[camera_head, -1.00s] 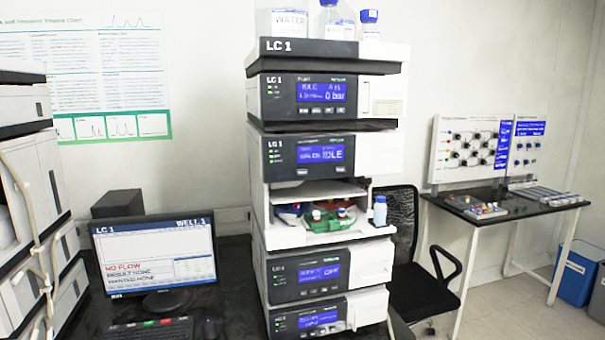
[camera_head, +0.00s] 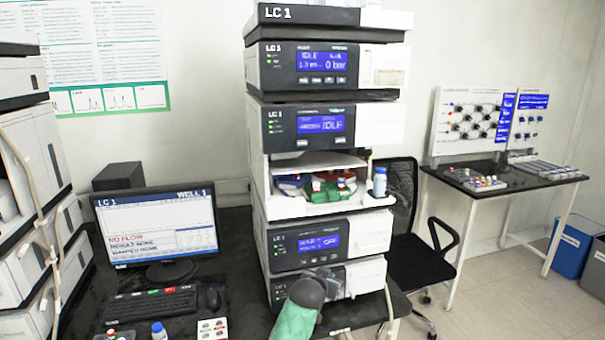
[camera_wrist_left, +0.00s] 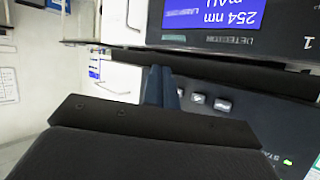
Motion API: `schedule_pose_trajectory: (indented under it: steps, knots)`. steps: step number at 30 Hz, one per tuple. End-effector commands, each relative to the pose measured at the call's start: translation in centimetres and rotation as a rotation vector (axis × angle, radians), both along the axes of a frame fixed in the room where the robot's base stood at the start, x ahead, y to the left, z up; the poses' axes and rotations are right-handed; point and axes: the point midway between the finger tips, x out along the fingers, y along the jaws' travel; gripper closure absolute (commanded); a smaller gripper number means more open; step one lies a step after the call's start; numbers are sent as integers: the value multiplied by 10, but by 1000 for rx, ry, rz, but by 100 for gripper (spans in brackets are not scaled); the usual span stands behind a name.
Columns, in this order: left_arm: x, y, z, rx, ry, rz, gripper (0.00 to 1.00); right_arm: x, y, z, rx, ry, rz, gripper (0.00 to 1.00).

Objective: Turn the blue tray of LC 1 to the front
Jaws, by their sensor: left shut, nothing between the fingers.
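The LC 1 stack (camera_head: 262,190) stands in the middle of the head view. In its open sampler bay, the blue tray (camera_head: 290,183) sits at the left, partly hidden. A green tray (camera_head: 324,193) with coloured vial caps faces the front, and a little red shows behind it. My left gripper (camera_head: 333,278) is low in front of the stack's lowest modules, below the bay and apart from the trays. In the left wrist view its fingers (camera_wrist_left: 162,88) are together and empty, close to a module panel with a display. My right gripper is not in view.
A bottle (camera_head: 380,181) stands at the bay's right front edge. The monitor (camera_head: 155,225), keyboard (camera_head: 150,304) and small vial items (camera_head: 212,328) are on the bench to the left. A chair (camera_head: 425,235) and a side table (camera_head: 500,178) are to the right.

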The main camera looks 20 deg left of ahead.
Motion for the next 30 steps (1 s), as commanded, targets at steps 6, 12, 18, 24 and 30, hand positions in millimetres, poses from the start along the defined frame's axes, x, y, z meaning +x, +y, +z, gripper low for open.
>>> schedule_pose_trajectory:
  steps: [6,12,18,24,30]
  knots:
    - [12,3,90,-4,-147,1,100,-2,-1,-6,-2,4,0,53]
    - [11,6,170,-5,-286,4,100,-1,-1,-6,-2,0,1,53]
    - [-3,11,248,-3,-439,8,100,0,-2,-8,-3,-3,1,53]
    - [-37,18,317,10,-612,14,100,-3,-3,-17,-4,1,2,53]
    - [-77,22,370,36,-778,20,100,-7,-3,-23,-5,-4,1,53]
